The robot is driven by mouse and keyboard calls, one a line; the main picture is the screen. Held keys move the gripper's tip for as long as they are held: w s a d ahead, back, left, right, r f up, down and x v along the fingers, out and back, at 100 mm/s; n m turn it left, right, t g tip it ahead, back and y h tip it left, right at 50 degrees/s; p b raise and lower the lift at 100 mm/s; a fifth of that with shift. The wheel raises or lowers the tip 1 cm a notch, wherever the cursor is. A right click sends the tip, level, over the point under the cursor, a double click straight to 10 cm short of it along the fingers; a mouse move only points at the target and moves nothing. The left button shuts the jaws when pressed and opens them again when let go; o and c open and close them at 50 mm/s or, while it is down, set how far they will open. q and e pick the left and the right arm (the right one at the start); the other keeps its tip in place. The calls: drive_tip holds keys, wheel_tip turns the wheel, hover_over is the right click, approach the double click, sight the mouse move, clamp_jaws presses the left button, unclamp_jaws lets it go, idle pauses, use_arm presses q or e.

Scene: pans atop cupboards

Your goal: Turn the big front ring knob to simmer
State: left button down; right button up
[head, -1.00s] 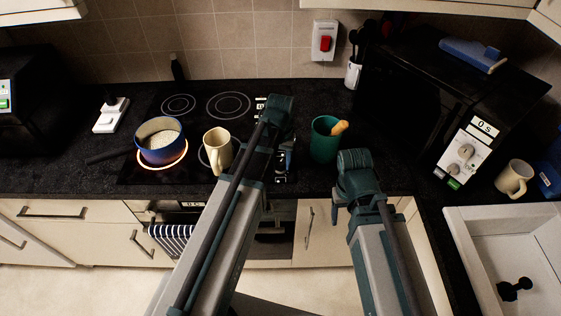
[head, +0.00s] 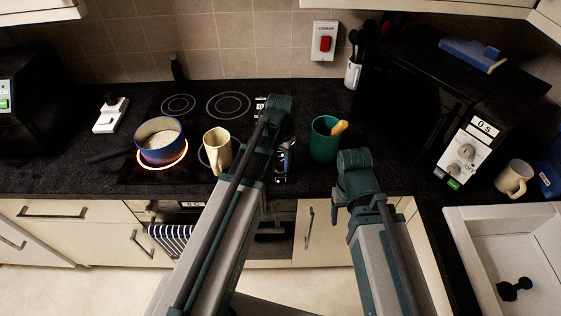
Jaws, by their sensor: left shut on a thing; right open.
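The hob (head: 205,133) is a black glass plate with its controls (head: 281,177) in a strip along its right side. The front left ring (head: 182,159) glows orange under a blue pot (head: 152,129). My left arm reaches over the right part of the hob. My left gripper (head: 286,158) is down at the control strip, shut on a knob there; my arm largely hides the knob, so its setting cannot be read. My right gripper (head: 352,186) is open and empty, low at the counter's front edge, its fingers mostly hidden by its wrist.
A cream mug (head: 217,147) stands on the hob just left of my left arm. A green cup (head: 323,146) with a wooden-looking handle in it stands between my arms. A black microwave (head: 415,95) is at the right, with a sink (head: 470,245) before it.

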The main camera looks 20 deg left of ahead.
sight(282, 163)
use_arm(q)
drive_tip(key=shift+c, duration=1.9)
unclamp_jaws()
wheel_tip(282, 163, up, 14)
drive_tip(key=p, duration=1.4)
drive_tip(key=shift+f, duration=0.1)
drive_tip(key=s+d+f+b, duration=0.4)
drive_tip(key=s+d, duration=0.1)
drive_tip(key=s, duration=0.2)
drive_tip(key=s+d+f+y+b, duration=0.1)
drive_tip(key=s+d+f+b, duration=0.3)
drive_tip(key=s, duration=0.3)
drive_tip(key=shift+s+d+f+b, duration=0.2)
drive_tip(key=shift+d+f+b, duration=0.25)
drive_tip(key=shift+d, duration=0.3)
